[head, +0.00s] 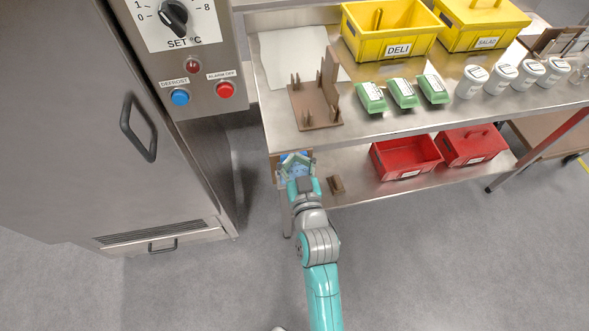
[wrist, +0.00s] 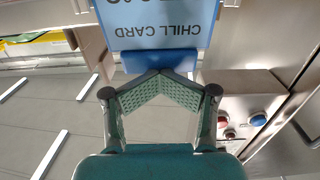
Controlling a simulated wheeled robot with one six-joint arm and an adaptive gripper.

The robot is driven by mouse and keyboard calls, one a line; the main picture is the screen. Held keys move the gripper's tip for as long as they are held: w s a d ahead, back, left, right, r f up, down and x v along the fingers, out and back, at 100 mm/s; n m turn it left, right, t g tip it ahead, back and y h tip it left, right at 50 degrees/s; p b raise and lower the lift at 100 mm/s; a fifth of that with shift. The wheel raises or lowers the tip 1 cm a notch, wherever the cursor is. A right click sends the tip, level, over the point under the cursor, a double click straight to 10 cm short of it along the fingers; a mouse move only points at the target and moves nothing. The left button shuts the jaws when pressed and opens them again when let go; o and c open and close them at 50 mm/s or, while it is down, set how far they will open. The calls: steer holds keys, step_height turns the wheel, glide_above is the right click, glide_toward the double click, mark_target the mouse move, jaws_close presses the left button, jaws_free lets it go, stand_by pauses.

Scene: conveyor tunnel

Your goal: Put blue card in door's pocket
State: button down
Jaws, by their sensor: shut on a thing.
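My gripper (head: 298,168) is shut on the blue card (wrist: 158,22), beside the left end of the steel table. In the wrist view the green fingers (wrist: 160,78) meet on the card's thicker blue base (wrist: 160,62); the lettering "CHILL CARD" appears upside down. In the head view only a little of the blue card (head: 291,157) shows past the fingers. The grey cabinet door (head: 70,130) with a dark handle (head: 138,128) is to the left and looks shut. I cannot make out a pocket on it.
The control panel (head: 206,90) has a dial and blue and red buttons. The steel table (head: 268,60) bears a brown rack (head: 318,105), green packs, white tubs and yellow bins. Red bins (head: 405,158) stand on its lower shelf. Floor between cabinet and table is clear.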

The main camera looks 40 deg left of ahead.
steer(key=shift+a+r, duration=0.1)
steer(key=shift+r, duration=0.8)
steer(key=shift+r, duration=0.25)
steer(key=c, duration=1.4)
jaws_free()
steer(key=v, duration=1.2)
